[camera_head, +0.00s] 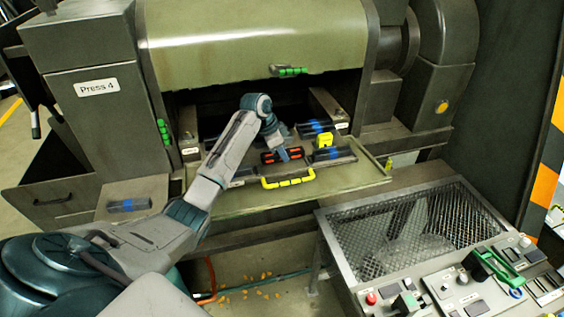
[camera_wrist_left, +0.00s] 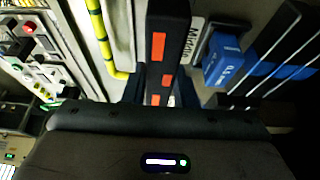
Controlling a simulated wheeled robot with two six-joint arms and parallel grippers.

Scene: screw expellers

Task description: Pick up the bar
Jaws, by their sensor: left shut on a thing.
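A black bar with orange-red marks (camera_head: 268,157) is at the press opening, over the open lower door. In the left wrist view the bar (camera_wrist_left: 158,50) runs away from my fingers, with orange patches along it. My left gripper (camera_head: 282,154) is shut on this bar from above, near its middle. Its blue fingertips (camera_wrist_left: 160,92) show on both sides of the bar in the wrist view. I cannot tell whether the bar is clear of the surface under it. My right gripper is not in view.
Black bars with blue bands lie close by, at the back (camera_head: 318,127) and right (camera_head: 332,154); another (camera_head: 128,205) is on a left ledge. A yellow handle (camera_head: 288,182) is on the door's front. A mesh-topped control panel (camera_head: 395,240) stands front right.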

